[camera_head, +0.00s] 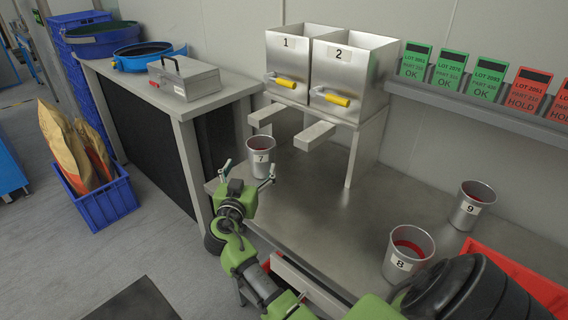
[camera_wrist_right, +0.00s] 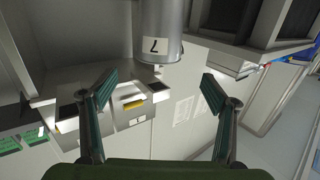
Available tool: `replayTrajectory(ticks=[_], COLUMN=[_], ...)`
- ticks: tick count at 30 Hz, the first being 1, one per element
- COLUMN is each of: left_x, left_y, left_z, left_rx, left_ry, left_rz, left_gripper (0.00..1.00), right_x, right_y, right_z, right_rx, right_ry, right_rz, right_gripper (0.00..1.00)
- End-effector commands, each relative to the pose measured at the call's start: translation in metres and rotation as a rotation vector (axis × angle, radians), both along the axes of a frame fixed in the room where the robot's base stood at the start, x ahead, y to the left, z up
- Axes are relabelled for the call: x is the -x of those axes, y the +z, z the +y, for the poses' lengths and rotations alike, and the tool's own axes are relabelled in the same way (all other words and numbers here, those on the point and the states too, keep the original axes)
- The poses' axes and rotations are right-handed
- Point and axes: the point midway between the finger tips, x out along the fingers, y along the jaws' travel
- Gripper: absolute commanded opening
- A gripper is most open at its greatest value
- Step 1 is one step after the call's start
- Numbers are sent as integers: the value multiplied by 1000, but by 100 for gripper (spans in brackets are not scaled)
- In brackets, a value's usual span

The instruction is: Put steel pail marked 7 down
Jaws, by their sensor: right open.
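The steel pail marked 7 (camera_head: 261,161) stands upright at the left end of the steel bench (camera_head: 312,205), in front of the two hoppers. My left gripper is out of view.
Hoppers 1 (camera_head: 288,62) and 2 (camera_head: 347,72) stand on legs behind the pail. Pails 8 (camera_head: 400,264) and 9 (camera_head: 468,211), with red inside, stand on the right. A grey toolbox (camera_head: 190,82) sits on the side table. The middle of the bench is clear.

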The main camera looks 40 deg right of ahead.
Motion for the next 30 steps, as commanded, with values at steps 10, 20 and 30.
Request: replayTrajectory(ticks=[10,20,30], left_x=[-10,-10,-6], left_y=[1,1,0], left_z=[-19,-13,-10], left_rx=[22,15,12], left_ry=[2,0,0], left_rz=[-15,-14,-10], left_gripper=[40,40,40], right_x=[-2,12,99], right_y=[-11,-85,-320], right_z=[15,138,191], right_rx=[-10,-26,-136], right_ry=[80,599,817], right_rz=[39,226,635], right_gripper=[80,80,80])
